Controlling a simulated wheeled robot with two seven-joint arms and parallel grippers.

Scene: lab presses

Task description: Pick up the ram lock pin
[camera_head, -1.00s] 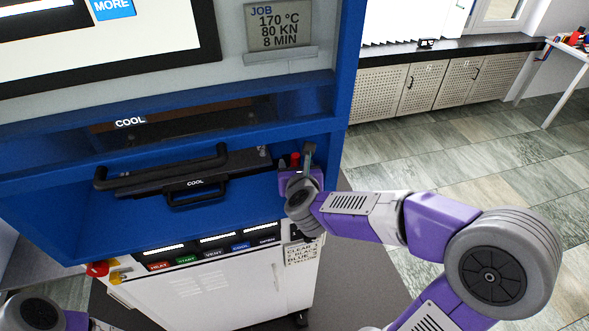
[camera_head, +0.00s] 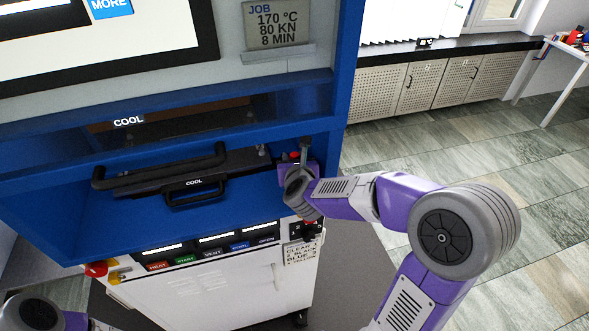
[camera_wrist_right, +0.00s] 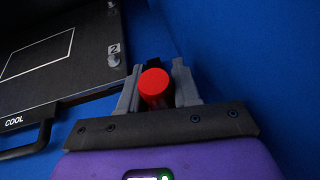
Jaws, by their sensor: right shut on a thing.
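The ram lock pin (camera_wrist_right: 153,84) shows as a round red head between the two grey fingers of my right gripper (camera_wrist_right: 158,90) in the right wrist view. The fingers are shut on it. In the head view a bit of the red head (camera_head: 294,156) shows at the right end of the blue press shelf, just beyond my right gripper (camera_head: 301,163). The pin's shank is hidden, and I cannot tell whether it sits in a hole. Only a joint of my left arm shows at the bottom left; its gripper is out of view.
A dark platen with a handle marked COOL (camera_head: 193,183) lies on the shelf, left of my right gripper. The press's blue side wall (camera_head: 340,110) stands close on the right. Labelled buttons (camera_head: 212,253) run below the shelf. Open floor lies to the right.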

